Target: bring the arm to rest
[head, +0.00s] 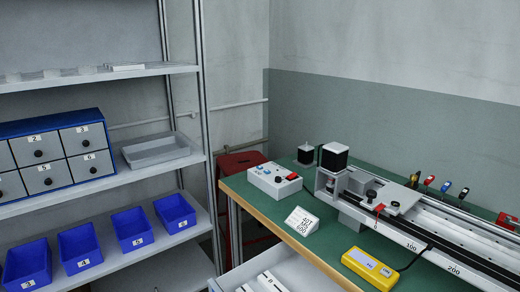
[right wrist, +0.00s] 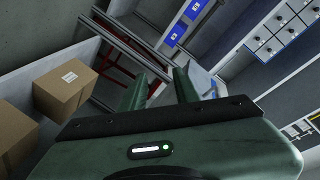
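My right gripper (right wrist: 160,77) shows in the right wrist view, with its dark green body across the bottom and a small green light lit on it. Its two green fingers stand apart with nothing held between them. It points into free space towards a red frame and metal rails. Neither of my grippers shows in the head view, and my left gripper is in no view.
In the head view, a green workbench (head: 240,185) carries a gantry rail (head: 440,237), a control box (head: 274,180) and a yellow handheld device (head: 370,267). Shelving with blue bins (head: 130,228) stands left. Cardboard boxes (right wrist: 66,87) lie left in the wrist view.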

